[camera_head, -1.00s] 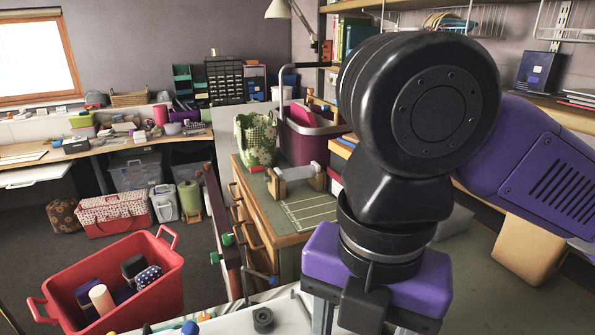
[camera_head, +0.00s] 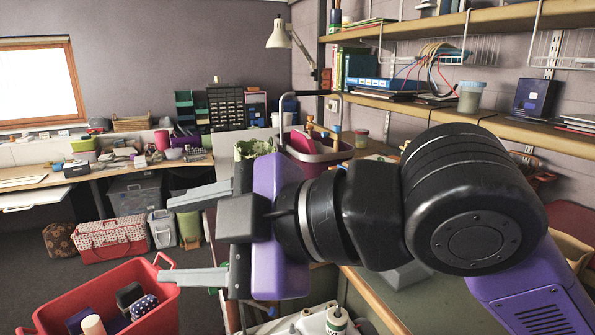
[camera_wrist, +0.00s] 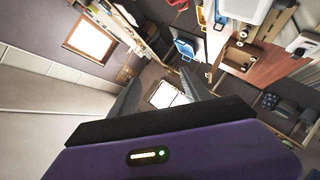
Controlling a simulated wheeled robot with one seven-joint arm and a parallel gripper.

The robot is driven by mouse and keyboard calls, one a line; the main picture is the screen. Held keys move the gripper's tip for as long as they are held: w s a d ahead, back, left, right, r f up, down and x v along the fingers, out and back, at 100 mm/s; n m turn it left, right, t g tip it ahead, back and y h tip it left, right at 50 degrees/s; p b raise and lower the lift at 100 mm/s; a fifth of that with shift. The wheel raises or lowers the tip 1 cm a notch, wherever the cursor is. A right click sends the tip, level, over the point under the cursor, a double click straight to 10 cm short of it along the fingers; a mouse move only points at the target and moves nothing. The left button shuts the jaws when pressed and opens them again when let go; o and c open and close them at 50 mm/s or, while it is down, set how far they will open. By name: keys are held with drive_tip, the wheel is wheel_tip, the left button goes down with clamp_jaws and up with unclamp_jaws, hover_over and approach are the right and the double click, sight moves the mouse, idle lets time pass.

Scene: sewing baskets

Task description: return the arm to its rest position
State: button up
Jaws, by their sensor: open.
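My arm, black and purple, reaches in from the right in the head view. My gripper (camera_head: 196,238) points left, its two grey fingers wide apart with nothing between them.
The red basket holds a cream cylinder (camera_head: 93,325) and several dark items. A mauve basket (camera_head: 318,152) stands behind the arm. Wooden shelves (camera_head: 480,118) run along the right wall. Open floor (camera_head: 30,265) lies at the left.

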drive_tip(key=w+d+r+m+t+y, duration=0.5)
drive_tip(key=d+r+m+t, duration=0.1)
drive_tip(key=d+m+t, duration=0.4)
drive_tip(key=s+d+f+m+t+h, duration=0.1)
drive_tip(key=d+f+m+t+h, duration=0.8)
drive_tip(key=d+f+m+h, duration=0.35)
drive_tip(key=s+d+f+m+g+h, duration=0.1)
drive_tip(key=s+d+f+m+h, duration=0.2)
drive_tip(key=s+f, duration=0.35)
drive_tip(key=s+d+f+m+g+h, duration=0.1)
drive_tip(key=s+d+f+m+h, duration=0.1)
drive_tip(key=s+d+f+h, duration=0.4)
drive_tip(key=s+f+n+g+y, duration=0.3)
drive_tip(key=s+f+g, duration=0.4)
drive_tip(key=s+f, duration=0.8)
drive_tip(key=s, duration=0.4)
drive_tip(key=shift+s+a, duration=0.15)
drive_tip(key=shift+a, duration=0.05)
drive_tip(key=shift+n+y, duration=0.25)
